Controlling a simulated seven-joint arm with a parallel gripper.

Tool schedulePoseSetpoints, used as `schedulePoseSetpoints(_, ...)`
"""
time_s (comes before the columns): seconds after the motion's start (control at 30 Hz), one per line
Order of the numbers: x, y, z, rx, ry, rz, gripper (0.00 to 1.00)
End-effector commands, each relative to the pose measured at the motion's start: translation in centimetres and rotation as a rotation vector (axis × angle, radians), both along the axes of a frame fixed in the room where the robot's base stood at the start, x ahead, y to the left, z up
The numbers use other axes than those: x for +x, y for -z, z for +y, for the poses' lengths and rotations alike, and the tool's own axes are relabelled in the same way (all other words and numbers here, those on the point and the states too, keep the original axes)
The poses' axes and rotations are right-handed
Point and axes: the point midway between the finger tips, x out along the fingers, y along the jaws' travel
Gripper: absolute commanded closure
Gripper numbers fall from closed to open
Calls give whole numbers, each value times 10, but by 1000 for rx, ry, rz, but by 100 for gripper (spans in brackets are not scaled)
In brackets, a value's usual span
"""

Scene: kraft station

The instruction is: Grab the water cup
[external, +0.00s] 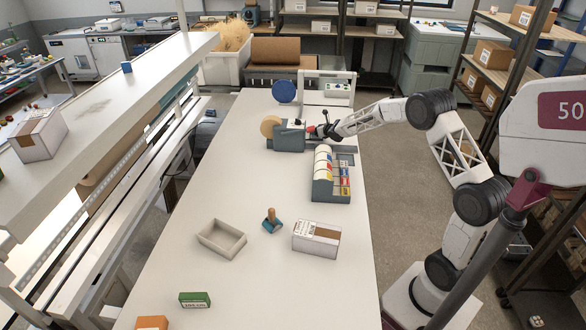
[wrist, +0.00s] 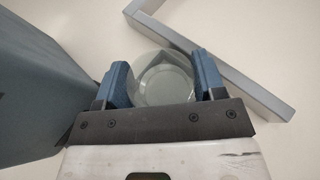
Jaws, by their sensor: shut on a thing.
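The water cup (wrist: 161,82) is a clear, round, see-through cup, seen from above in the wrist view. My gripper (wrist: 160,78) has one blue finger on each side of it and is shut on it. In the external view my gripper (external: 322,130) is at the far part of the white table, beside the grey tape dispenser. There the cup is too small or too hidden to make out. I cannot tell whether the cup rests on the table or is lifted.
The grey dispenser (external: 289,138) stands close left of my gripper, a white frame (external: 327,88) behind it, and a label dispenser (external: 331,192) in front. Nearer are a shallow tray (external: 238,249), a stamp (external: 271,222), a box (external: 315,243) and a green box (external: 195,300).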

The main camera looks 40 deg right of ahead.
Motion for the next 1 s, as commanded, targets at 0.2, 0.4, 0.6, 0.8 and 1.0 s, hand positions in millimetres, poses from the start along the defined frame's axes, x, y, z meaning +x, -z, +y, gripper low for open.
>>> schedulePoseSetpoints(0.2,0,-2,0,0,0,-1,62)
schedulePoseSetpoints(0.4,0,-7,0,0,0,-1,62)
schedulePoseSetpoints(0.6,0,-15,0,-1,0,-2,62)
schedulePoseSetpoints(0.8,0,-27,0,-1,0,-2,62)
schedulePoseSetpoints(1.0,-4,-36,1,0,0,0,62)
